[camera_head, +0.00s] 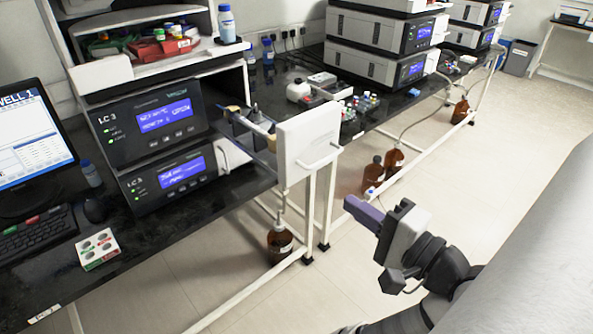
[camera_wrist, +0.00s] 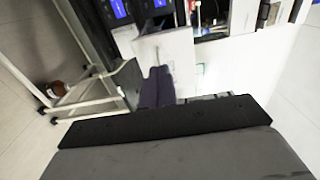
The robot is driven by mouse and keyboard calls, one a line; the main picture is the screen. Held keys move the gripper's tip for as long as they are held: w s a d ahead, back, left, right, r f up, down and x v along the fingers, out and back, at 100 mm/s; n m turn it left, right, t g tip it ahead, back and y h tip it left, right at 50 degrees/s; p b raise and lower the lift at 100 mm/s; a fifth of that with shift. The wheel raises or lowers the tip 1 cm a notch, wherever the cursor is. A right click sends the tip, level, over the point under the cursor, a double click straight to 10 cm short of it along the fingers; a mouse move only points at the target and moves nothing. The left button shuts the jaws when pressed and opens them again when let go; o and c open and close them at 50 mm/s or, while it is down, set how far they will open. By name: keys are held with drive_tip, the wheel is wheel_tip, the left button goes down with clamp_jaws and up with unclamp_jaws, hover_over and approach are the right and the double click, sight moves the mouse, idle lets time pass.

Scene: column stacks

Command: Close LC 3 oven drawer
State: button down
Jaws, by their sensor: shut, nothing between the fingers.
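The LC 3 stack (camera_head: 150,120) stands on the black bench, two dark units with blue displays. Its drawer stands pulled out to the right, with a white square front (camera_head: 308,140) and a bar handle (camera_head: 322,157); columns and tubing show inside behind the front. My gripper (camera_head: 358,206), with purple fingers, is shut and empty. It is in front of the drawer, lower right in the head view and apart from it. In the wrist view the shut fingers (camera_wrist: 157,82) point toward the white drawer front (camera_wrist: 178,52), partly covering its lower part.
A white bench frame (camera_head: 326,205) and brown bottles (camera_head: 280,240) are below the drawer. Small vials (camera_head: 360,103) and a white jar (camera_head: 299,90) stand on the bench behind it. A monitor (camera_head: 30,140) is at left.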

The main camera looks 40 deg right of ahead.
sight(290, 162)
drive_tip(key=w, duration=0.4)
drive_tip(key=w+p, duration=0.1)
drive_tip(key=w, duration=0.4)
drive_tip(key=w+a+p, duration=0.1)
drive_tip(key=w, duration=0.4)
drive_tip(key=w, duration=0.9)
drive_tip(key=w+a, duration=0.1)
drive_tip(key=w, duration=0.9)
drive_tip(key=w+a, duration=0.1)
drive_tip(key=w, duration=0.8)
drive_tip(key=shift+w+a+p, duration=0.15)
drive_tip(key=shift+w+p, duration=0.05)
drive_tip(key=shift+p, duration=0.2)
drive_tip(key=shift+s+f, duration=0.1)
drive_tip(key=shift+s, duration=0.05)
